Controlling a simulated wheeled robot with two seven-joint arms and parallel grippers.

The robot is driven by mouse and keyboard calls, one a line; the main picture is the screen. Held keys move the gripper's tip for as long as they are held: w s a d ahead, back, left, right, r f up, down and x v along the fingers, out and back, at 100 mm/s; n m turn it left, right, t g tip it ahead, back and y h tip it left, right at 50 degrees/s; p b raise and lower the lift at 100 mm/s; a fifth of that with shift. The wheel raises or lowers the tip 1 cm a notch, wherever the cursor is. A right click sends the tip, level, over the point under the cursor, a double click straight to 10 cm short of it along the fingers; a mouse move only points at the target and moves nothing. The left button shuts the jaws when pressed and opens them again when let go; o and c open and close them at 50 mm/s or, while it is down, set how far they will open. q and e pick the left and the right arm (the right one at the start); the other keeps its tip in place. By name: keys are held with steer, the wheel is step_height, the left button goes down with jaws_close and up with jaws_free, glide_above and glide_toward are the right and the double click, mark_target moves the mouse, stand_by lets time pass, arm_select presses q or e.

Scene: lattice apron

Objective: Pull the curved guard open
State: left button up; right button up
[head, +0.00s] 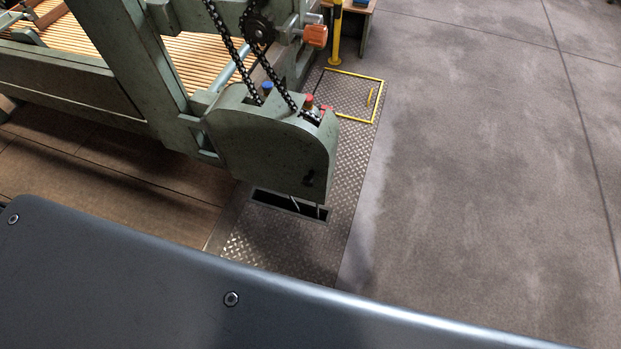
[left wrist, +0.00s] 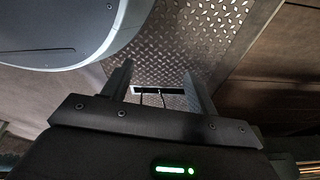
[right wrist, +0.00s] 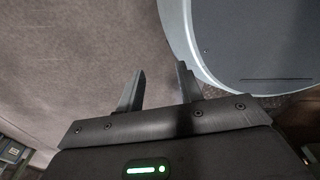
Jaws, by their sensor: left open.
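The curved guard (head: 270,145) is a grey-green metal cover with a rounded upper edge at the end of the machine frame. Chains run down into its open top, where a blue cap and red caps show. It stands above a dark slot (head: 290,204) in the floor plate. I cannot tell from the head view how far it is open. My left gripper (left wrist: 158,82) is open and empty in the left wrist view, with the slot beyond its fingers. My right gripper (right wrist: 160,82) has its fingers apart, with nothing between them. Neither gripper shows in the head view.
A diamond-tread plate (head: 345,150) lies under the guard, with a yellow-edged hatch (head: 350,95) behind it. A yellow post (head: 336,35) stands at the back by a small wooden stand (head: 358,8). The concrete floor on the right (head: 480,150) is clear.

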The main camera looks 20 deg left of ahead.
arm_select(q)
steer(key=w+d+r+t+b, duration=0.1)
steer(key=w+d+t+b, duration=0.2)
steer(key=w, duration=0.5)
steer(key=w+d+r+t+b, duration=0.1)
steer(key=w+d+t+b, duration=0.15)
steer(key=w, duration=0.55)
arm_select(e)
steer(key=w+a+f+b, duration=0.2)
steer(key=w+f+b, duration=0.1)
steer(key=w, duration=0.8)
arm_select(q)
steer(key=n+t+b, duration=0.2)
steer(key=t+b, duration=0.4)
steer(key=t, duration=0.3)
glide_toward(307, 184)
steer(key=shift+h, duration=0.4)
steer(key=w, duration=1)
steer(key=shift+w+d, duration=0.1)
steer(key=shift+w, duration=0.4)
arm_select(e)
steer(key=w+a+r+t, duration=0.1)
steer(key=w+r, duration=0.4)
steer(key=r, duration=0.2)
steer(key=shift+a+r, duration=0.1)
steer(key=shift+r, duration=0.05)
